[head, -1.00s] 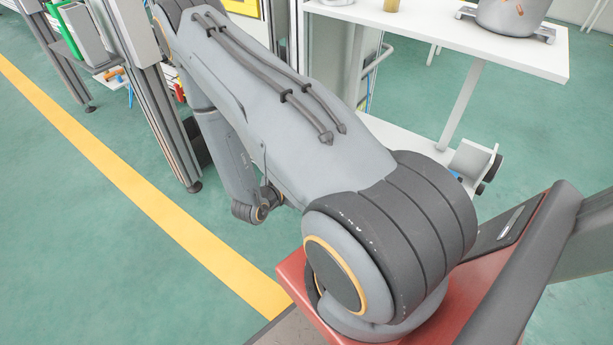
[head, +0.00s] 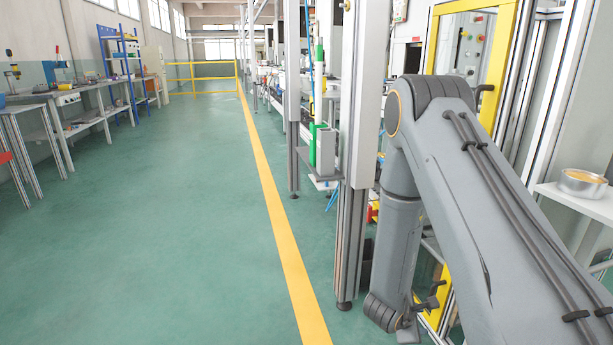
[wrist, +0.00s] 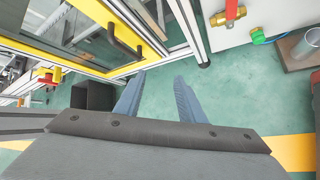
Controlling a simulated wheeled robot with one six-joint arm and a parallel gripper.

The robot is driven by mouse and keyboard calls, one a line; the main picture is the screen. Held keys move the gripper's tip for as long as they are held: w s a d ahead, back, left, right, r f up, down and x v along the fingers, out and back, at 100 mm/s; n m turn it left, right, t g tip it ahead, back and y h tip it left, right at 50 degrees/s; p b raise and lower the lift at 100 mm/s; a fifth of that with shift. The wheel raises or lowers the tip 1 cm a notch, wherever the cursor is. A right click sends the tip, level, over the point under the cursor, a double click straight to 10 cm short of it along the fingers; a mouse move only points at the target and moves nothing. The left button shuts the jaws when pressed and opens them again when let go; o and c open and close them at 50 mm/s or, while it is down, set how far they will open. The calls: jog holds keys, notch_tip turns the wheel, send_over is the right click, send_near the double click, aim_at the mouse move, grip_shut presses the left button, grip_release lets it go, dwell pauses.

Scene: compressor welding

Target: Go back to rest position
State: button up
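My gripper (wrist: 158,98) shows in the wrist view with its two blue-grey fingers apart. There is only green floor between them, so it is open and empty. In the head view my arm is folded at the right, its end hanging low beside a grey metal post. The fingertips are hard to make out there.
A grey post (head: 352,210) stands close left of my arm. A yellow-framed door (wrist: 75,62) with a dark handle is near my gripper. A white table (head: 575,200) holding a metal pot (head: 582,183) is at the right. The aisle floor (head: 160,230) at the left is clear.

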jog(key=w+a+r+m+y, duration=0.1)
jog(key=a+r+m+y, duration=0.15)
jog(key=a+r, duration=0.35)
jog(key=w+a+r+m+y, duration=0.1)
jog(key=w+a+r+y, duration=0.15)
jog(key=a, duration=0.55)
jog(key=s+a+r+m+g+y, duration=0.3)
jog(key=s+a+r+m+y, duration=0.2)
jog(key=s+a+r, duration=1.05)
jog(key=s+d+r+m+g+h+p, duration=0.1)
jog(key=s+d+r+m, duration=0.2)
jog(key=s, duration=0.4)
jog(key=s+d+r+m+g+h, duration=0.1)
jog(key=s+d+r, duration=0.1)
jog(key=s+r, duration=0.45)
jog(key=s+d+r+m+p, duration=0.1)
jog(key=d+r+m+p, duration=0.2)
jog(key=d+r+p, duration=0.8)
jog(key=shift+r+h+p, duration=0.3)
jog(key=shift+r+p, duration=0.3)
jog(key=shift+p, duration=4.4)
jog(key=shift+s+d, duration=0.1)
